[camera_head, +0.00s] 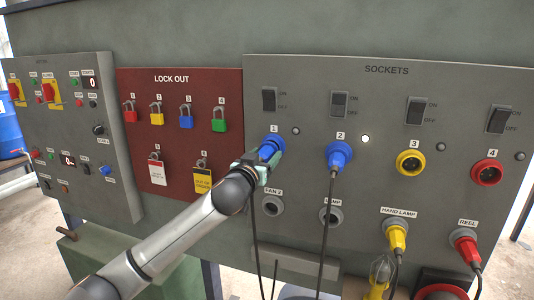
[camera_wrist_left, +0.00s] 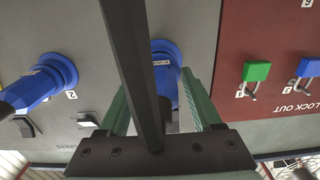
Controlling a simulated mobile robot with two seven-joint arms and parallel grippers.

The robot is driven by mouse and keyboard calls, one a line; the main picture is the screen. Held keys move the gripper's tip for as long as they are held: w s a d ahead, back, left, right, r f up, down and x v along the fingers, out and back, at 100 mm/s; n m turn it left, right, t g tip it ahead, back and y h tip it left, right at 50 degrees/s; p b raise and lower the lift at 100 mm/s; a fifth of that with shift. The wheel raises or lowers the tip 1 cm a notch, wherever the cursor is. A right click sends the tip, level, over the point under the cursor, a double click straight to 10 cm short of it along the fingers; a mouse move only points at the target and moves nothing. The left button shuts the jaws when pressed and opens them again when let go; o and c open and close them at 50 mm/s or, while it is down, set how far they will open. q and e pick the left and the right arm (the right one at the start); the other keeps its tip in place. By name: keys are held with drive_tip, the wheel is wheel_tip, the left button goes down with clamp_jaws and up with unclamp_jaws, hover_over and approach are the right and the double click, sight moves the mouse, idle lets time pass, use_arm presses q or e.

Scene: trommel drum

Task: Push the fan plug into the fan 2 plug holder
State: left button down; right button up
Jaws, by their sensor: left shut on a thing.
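The blue plug (camera_head: 271,146) is at socket 1 on the sockets panel, at the upper middle. My left gripper (camera_head: 257,165) is shut on it. In the left wrist view, the gripper (camera_wrist_left: 160,105) has one green finger on each side of the blue plug (camera_wrist_left: 168,68), and a black cable crosses in front. How deep the plug sits in socket 1 is hidden. The fan 2 plug holder (camera_head: 273,207) is a grey ring with nothing in it, below and slightly right of the gripper. My right gripper is not in view.
A second blue plug (camera_head: 339,155) sits in socket 2, its cable hanging past another grey holder (camera_head: 331,215). Yellow (camera_head: 397,238) and red (camera_head: 467,246) plugs are in holders at the lower right. Padlocks hang on the red lock-out board (camera_head: 190,85) to the left.

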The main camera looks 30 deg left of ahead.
use_arm(q)
drive_tip(key=shift+v, duration=2.35)
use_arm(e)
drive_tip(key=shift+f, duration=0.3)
use_arm(q)
drive_tip(key=shift+b+v, duration=0.65)
drive_tip(key=shift+v, duration=1.9)
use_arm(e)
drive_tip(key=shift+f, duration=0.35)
